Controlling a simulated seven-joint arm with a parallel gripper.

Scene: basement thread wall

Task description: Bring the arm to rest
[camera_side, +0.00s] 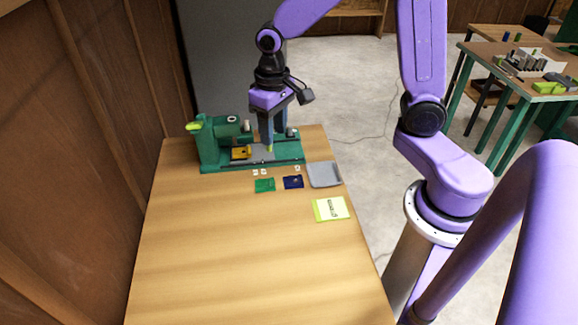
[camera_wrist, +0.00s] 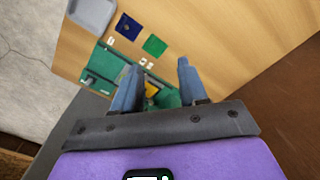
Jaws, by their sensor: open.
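My gripper (camera_side: 268,143) is at the far end of the wooden table, low over a green machine (camera_side: 210,150). Its fingers point down, and in the side view they hide part of the machine's base. In the wrist view my gripper (camera_wrist: 158,75) shows two blue-grey fingers spread apart. A yellow part (camera_wrist: 152,90) of the machine shows between and beyond them. Nothing is held between the fingers. Whether the fingertips touch the machine's base, I cannot tell.
On the wooden table (camera_side: 230,260) lie a green square (camera_side: 265,185), a dark blue square (camera_side: 293,182), a grey tray (camera_side: 324,174) and a yellow-green card (camera_side: 331,209). Small white pieces lie near the machine. A wooden wall (camera_side: 70,150) borders the left. The table's near half is clear.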

